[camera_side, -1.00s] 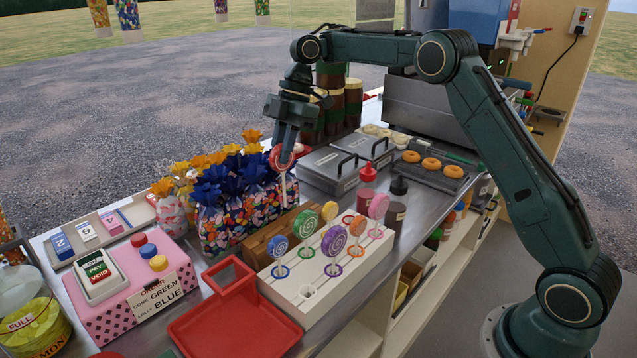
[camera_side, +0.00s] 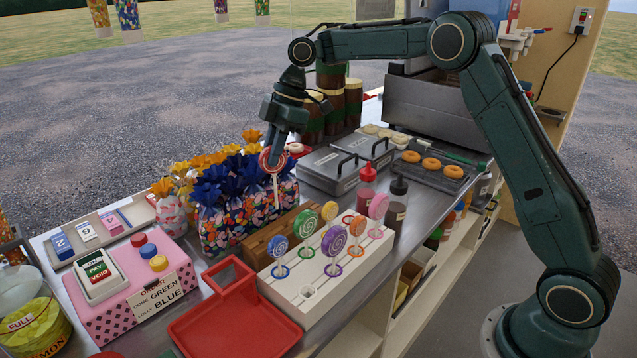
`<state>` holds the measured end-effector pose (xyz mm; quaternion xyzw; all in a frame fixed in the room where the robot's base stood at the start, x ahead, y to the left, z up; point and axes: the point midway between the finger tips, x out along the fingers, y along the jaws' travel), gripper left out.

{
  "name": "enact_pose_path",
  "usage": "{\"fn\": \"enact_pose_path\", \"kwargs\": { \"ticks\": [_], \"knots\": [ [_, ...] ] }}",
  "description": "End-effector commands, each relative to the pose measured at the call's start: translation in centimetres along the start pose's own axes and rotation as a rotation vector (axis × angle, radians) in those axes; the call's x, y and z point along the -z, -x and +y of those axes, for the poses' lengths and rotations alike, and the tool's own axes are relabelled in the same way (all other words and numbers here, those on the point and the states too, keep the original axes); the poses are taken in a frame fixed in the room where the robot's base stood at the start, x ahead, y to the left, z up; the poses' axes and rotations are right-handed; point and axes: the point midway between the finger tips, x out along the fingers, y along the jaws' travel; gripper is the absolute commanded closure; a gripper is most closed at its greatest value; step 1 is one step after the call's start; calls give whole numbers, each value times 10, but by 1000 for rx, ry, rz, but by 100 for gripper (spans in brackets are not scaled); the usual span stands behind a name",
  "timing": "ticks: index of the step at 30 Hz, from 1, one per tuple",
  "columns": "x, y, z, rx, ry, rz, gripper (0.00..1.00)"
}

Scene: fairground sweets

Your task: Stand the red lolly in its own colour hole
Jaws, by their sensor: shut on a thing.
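My gripper (camera_side: 275,145) is shut on the red lolly (camera_side: 273,163), holding it upright with its white stick down, in front of the blue-topped sweet bags. The white lolly stand (camera_side: 318,300) is in front of and to the right of it. Blue (camera_side: 277,246), green (camera_side: 305,224), yellow (camera_side: 330,210), purple (camera_side: 334,240), orange (camera_side: 357,225) and pink (camera_side: 378,206) lollies stand in it over coloured rings. A red ring (camera_side: 348,219) shows at the back of the stand with no lolly seen in it. A pale hole (camera_side: 308,292) at the front left is empty.
A wooden crate (camera_side: 262,246) lies along the stand's back. Sweet bags (camera_side: 215,230) stand behind. A red tray (camera_side: 225,325) and pink order box (camera_side: 130,310) are to the left. Sauce bottles (camera_side: 367,184) and metal tubs (camera_side: 335,170) stand to the right and behind.

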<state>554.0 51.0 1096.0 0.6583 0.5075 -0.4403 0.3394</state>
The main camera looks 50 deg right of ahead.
Motion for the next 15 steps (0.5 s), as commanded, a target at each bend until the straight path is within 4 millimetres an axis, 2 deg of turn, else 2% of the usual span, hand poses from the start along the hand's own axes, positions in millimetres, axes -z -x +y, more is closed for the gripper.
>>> {"fn": "enact_pose_path", "kwargs": {
  "ticks": [8, 15],
  "knots": [
    [9, -9, 6, -107, -261, 0, 100],
    [5, -16, 13, -223, -539, 0, 100]
  ]
}}
